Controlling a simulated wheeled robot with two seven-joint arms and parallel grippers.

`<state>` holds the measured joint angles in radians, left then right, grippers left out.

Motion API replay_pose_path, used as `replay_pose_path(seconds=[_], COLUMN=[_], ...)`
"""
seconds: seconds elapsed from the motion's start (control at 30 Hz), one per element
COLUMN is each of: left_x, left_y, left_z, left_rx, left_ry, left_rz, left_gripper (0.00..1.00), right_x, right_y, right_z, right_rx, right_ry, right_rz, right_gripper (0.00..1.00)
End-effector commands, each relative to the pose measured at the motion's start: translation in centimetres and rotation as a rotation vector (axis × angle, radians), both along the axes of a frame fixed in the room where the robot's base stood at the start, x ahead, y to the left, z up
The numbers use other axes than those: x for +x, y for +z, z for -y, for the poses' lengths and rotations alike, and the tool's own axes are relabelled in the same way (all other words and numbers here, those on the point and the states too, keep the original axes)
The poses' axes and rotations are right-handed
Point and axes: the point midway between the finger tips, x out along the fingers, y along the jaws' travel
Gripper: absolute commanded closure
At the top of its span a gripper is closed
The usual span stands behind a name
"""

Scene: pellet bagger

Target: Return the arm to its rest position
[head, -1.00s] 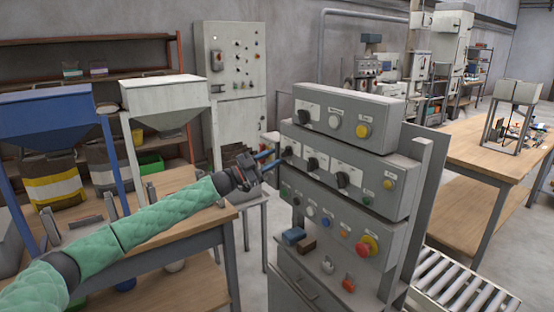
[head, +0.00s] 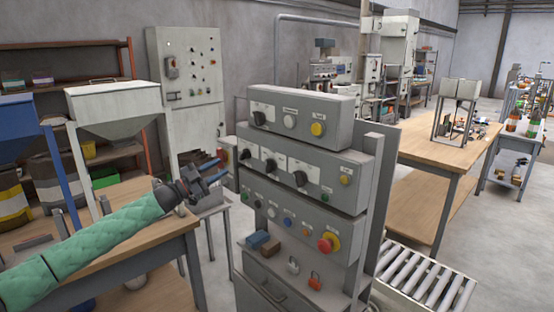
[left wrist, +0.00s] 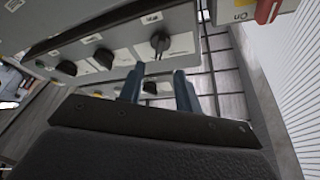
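My left arm, in a green quilted sleeve, reaches in from the lower left of the head view. Its dark left gripper (head: 217,174) is beside the left edge of the grey control panel (head: 305,170), with no object seen in it. In the left wrist view, the two blue fingers (left wrist: 159,88) stand apart with an empty gap between them. The panel's black knobs (left wrist: 160,43) show beyond the fingertips. Contact with the panel cannot be told. My right gripper is not in view.
A wooden bench (head: 150,250) lies under my left arm. A white hopper (head: 112,105) and a blue hopper (head: 18,115) stand behind it. A roller conveyor (head: 425,280) is right of the panel. A wooden table (head: 430,150) stands farther back, with open floor around it.

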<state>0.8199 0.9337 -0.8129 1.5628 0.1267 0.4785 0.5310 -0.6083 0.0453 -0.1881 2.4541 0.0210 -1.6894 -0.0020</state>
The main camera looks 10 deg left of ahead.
Motion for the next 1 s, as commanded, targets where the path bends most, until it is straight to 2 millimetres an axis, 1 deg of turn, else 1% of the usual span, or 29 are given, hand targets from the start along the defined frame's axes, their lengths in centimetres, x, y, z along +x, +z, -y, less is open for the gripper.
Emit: replay_pose_path(seconds=[0.07, 0.17, 0.3, 0.4, 0.53, 0.67, 0.77, 0.83, 0.9, 0.97, 1.0], left_x=[0.4, 1.5, 3.7, 4.7, 5.0, 4.6, 3.9, 3.2, 2.2, 1.0, 0.1], left_y=[-0.2, -0.8, -2.4, -3.3, -3.6, -2.6, -1.2, -0.1, 0.4, 0.3, 0.1], left_z=[-0.2, -1.0, -3.0, -3.9, -4.6, -5.2, -4.6, -3.8, -2.8, -1.6, -0.8], left_rx=[0.019, 0.055, 0.133, 0.200, 0.285, 0.357, 0.398, 0.418, 0.436, 0.453, 0.462], left_ry=[0.028, 0.105, 0.274, 0.395, 0.540, 0.676, 0.766, 0.820, 0.868, 0.903, 0.924], left_rz=[0.007, -0.008, -0.061, -0.103, -0.152, -0.194, -0.223, -0.246, -0.277, -0.312, -0.337], left_gripper=[0.66, 0.66, 0.66, 0.66, 0.66, 0.66, 0.66, 0.66, 0.66, 0.66, 0.66], right_x=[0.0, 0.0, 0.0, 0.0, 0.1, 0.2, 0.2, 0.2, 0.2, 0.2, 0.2], right_y=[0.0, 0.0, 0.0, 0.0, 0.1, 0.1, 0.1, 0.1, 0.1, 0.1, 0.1], right_z=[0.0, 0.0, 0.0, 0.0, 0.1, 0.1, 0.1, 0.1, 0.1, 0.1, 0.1], right_rx=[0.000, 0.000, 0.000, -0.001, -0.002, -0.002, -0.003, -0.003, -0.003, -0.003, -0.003], right_ry=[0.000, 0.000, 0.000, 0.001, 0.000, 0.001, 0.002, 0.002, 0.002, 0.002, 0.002], right_rz=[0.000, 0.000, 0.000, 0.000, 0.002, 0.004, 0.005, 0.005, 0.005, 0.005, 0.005], right_gripper=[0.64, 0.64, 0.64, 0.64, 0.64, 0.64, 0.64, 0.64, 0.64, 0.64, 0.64])
